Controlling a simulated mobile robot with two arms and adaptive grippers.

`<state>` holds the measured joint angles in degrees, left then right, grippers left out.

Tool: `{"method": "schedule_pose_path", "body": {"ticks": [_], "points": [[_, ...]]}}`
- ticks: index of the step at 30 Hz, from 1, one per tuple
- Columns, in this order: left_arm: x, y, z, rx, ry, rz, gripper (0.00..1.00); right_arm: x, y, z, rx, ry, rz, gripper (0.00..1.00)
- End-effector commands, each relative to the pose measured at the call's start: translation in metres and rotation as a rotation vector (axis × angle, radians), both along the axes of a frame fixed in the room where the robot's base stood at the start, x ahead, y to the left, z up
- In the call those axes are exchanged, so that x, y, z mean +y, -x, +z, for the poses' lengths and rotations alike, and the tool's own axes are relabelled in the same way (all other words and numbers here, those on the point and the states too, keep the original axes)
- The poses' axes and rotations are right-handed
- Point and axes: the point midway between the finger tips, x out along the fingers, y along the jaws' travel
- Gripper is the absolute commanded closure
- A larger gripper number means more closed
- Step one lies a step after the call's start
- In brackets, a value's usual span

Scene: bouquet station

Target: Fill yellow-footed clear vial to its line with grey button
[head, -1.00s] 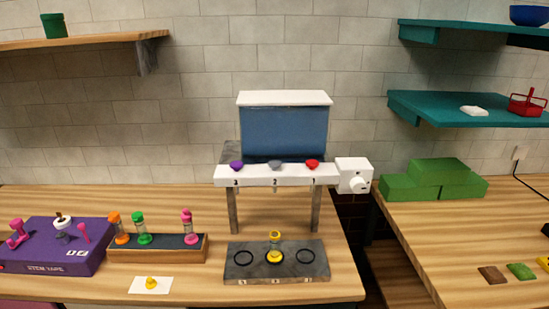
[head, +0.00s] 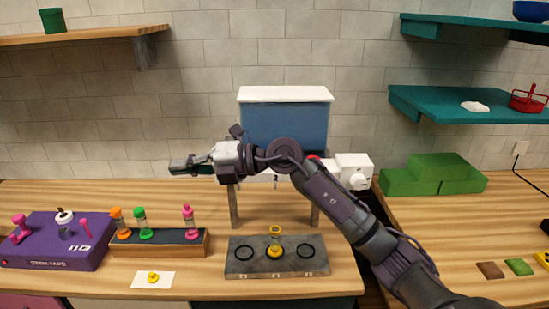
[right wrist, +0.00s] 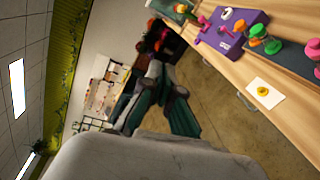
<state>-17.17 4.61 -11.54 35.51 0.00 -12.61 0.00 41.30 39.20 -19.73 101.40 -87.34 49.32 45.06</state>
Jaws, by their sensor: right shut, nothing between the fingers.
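The yellow-footed clear vial (head: 275,247) stands upright on the middle ring of the grey slab (head: 240,268) under the dispenser. Its line and any liquid in it are too small to make out. The dispenser has a blue tank (head: 285,127) with a white lid. Its grey middle button is hidden behind my right arm; only a bit of the red button shows. My right gripper (head: 182,166) is shut and empty, in front of and left of the dispenser, pointing left, above the counter. My left gripper is not in view.
A wooden rack (head: 120,248) with orange, green and pink-capped vials stands left of the slab. A purple box (head: 60,250) is further left. A yellow piece (head: 153,277) lies on a white card. Green blocks (head: 430,177) sit on the right counter.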

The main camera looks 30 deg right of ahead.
Motion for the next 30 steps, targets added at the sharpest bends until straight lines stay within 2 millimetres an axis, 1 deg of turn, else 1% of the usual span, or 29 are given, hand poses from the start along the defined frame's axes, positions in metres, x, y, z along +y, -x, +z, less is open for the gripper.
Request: {"method": "schedule_pose_path", "body": {"ticks": [1,2,3,5,6,9,12,15,18,30], "points": [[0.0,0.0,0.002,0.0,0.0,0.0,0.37,-0.026,-0.008,0.013,0.004,0.169,-0.044,1.0],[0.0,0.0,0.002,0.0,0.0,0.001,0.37,-0.043,-0.011,0.016,0.026,0.267,-0.082,1.0],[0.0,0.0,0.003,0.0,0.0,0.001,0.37,-0.071,-0.015,0.021,0.059,0.386,-0.146,1.0],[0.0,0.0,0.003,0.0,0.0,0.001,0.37,-0.106,-0.017,0.029,0.111,0.509,-0.242,1.0],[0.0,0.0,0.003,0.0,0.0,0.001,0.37,-0.128,-0.016,0.036,0.143,0.571,-0.303,1.0],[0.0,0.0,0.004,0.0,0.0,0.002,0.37,-0.174,-0.011,0.052,0.212,0.672,-0.439,1.0],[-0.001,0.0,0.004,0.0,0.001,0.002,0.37,-0.204,-0.004,0.064,0.262,0.724,-0.538,1.0],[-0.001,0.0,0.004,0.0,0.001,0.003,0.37,-0.221,0.001,0.071,0.293,0.75,-0.595,1.0],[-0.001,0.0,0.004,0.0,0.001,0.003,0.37,-0.227,0.003,0.074,0.306,0.759,-0.616,1.0],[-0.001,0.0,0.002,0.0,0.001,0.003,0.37,-0.226,0.003,0.071,0.305,0.759,-0.615,1.0]]}}
